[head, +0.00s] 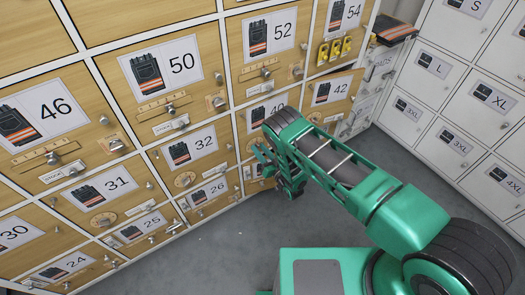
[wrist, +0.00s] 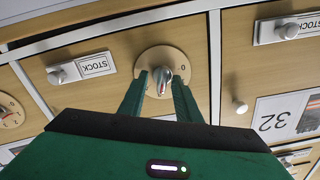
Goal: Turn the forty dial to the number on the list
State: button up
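The drawer's dial is hidden there behind the gripper. In the wrist view, which is upside down, a round wooden dial (wrist: 163,56) with a grey knob sits straight ahead. A 0 is printed near its rim; the other numbers and the exact setting cannot be read. My gripper (wrist: 162,80) is open, with one finger on each side of the knob and small gaps showing. I cannot make out the list in either view.
A neighbouring drawer labelled 32 (head: 191,148) has its own dial. Another dial (wrist: 10,112) is at the wrist view's left edge. Small knobs and STOCK tags (wrist: 97,65) stick out nearby. White lockers (head: 460,90) stand at right; the grey floor (head: 215,245) is clear.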

jog(key=v, duration=1)
jog(key=shift+s+d, duration=0.25)
